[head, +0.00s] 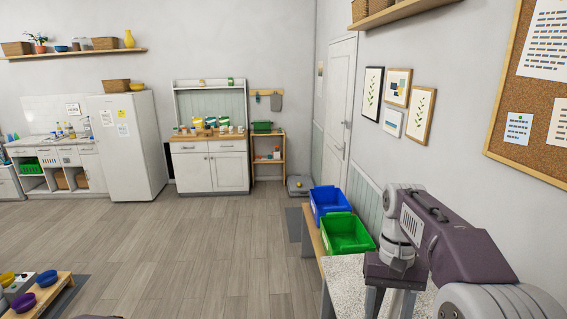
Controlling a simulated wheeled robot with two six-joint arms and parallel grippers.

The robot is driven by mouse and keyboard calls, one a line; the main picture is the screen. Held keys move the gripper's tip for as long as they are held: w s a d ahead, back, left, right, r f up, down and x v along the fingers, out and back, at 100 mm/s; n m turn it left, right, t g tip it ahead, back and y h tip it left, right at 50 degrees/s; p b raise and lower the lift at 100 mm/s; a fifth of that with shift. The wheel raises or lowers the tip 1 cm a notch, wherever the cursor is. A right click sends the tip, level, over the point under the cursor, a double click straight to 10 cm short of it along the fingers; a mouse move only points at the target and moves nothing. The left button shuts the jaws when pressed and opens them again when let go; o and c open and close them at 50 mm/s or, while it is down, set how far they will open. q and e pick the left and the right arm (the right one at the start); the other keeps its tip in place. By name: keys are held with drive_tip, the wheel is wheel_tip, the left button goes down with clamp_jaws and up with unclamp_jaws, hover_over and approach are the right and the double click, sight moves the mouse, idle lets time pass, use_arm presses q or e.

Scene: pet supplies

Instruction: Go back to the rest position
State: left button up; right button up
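My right arm comes in from the right edge, purple and grey. Its gripper (390,306) points down over a speckled grey-white surface (346,277) at the lower right. Its two fingers stand apart with nothing visible between them; their tips run close to the bottom edge of the picture. My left gripper is not in view.
A blue bin (328,202) and a green bin (347,233) stand by the right wall, just beyond my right gripper. A low wooden stand (52,291) with coloured bowls is at the lower left. A white cabinet (210,170) and fridge (127,145) line the back. The middle floor is clear.

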drive_tip(key=s+a+f+n+t+b, duration=0.1)
drive_tip(key=s+f, duration=0.4)
drive_tip(key=f, duration=0.7)
drive_tip(key=s+a+f+n+t+b, duration=0.1)
drive_tip(key=s+f+b, duration=0.3)
drive_tip(key=f, duration=0.9)
drive_tip(key=shift+s+a+f+t+b, duration=0.3)
drive_tip(key=shift+s+a+t+b, duration=0.1)
drive_tip(key=shift+a+t+b, duration=0.45)
